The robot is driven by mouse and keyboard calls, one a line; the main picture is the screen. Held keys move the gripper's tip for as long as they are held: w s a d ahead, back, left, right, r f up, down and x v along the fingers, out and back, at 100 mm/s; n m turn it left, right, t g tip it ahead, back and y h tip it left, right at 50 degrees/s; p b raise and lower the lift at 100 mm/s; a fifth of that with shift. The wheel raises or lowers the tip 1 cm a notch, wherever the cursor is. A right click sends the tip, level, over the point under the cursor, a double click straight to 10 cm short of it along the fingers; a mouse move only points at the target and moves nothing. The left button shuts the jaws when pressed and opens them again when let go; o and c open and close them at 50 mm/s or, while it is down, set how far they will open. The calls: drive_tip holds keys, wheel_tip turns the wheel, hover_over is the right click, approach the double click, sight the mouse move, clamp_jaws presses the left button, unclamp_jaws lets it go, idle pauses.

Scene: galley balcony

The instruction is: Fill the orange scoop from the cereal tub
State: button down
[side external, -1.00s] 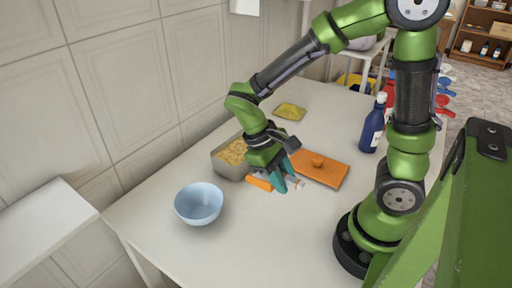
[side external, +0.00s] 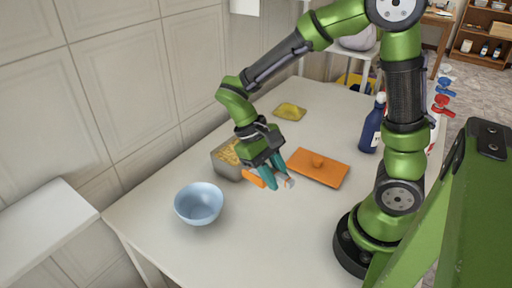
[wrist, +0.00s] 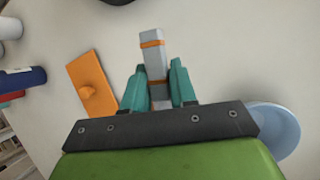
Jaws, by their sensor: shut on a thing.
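The grey cereal tub (side external: 228,172), with yellow cereal showing at its top, stands on the table behind and left of my gripper. My gripper (side external: 274,178) is shut on the orange scoop (side external: 262,174), low above the table in front of the tub. The scoop's orange part is left of the teal fingers and a pale grey end sticks out to the right. In the wrist view, a grey handle with orange bands (wrist: 153,62) stands between the fingertips (wrist: 157,82). I cannot tell whether the scoop touches the table. Its bowl is mostly hidden.
A light blue bowl (side external: 199,204) stands at the front left. An orange lid-like board with a knob (side external: 318,168) lies right of my gripper. A yellow item (side external: 290,111) lies at the back. A dark blue bottle (side external: 372,128) stands at the right. The table front is clear.

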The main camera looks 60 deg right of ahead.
drive_tip(key=w+d+r+m+t+y, duration=0.25)
drive_tip(key=w+r+m+y, duration=0.2)
drive_tip(key=w+m, duration=0.45)
drive_tip(key=w+d+r+m+t+y, duration=0.1)
drive_tip(key=w+d+r+m+y, duration=0.2)
drive_tip(key=w+m+y, duration=0.55)
drive_tip(key=shift+w+a+f+n+h, duration=0.1)
drive_tip(key=shift+w+f+n+h, duration=0.2)
drive_tip(key=shift+f, duration=1.15)
drive_tip(key=shift+w+a+f+n+h, duration=0.15)
drive_tip(key=shift+f+n+h, duration=0.25)
drive_tip(key=shift+f, duration=1)
drive_tip(key=shift+w+f+n+h, duration=0.3)
drive_tip(key=shift+f+h, duration=0.1)
drive_tip(key=shift+f, duration=1.05)
drive_tip(key=shift+f, duration=0.4)
drive_tip(key=shift+s+d, duration=0.1)
drive_tip(key=shift+d, duration=1.25)
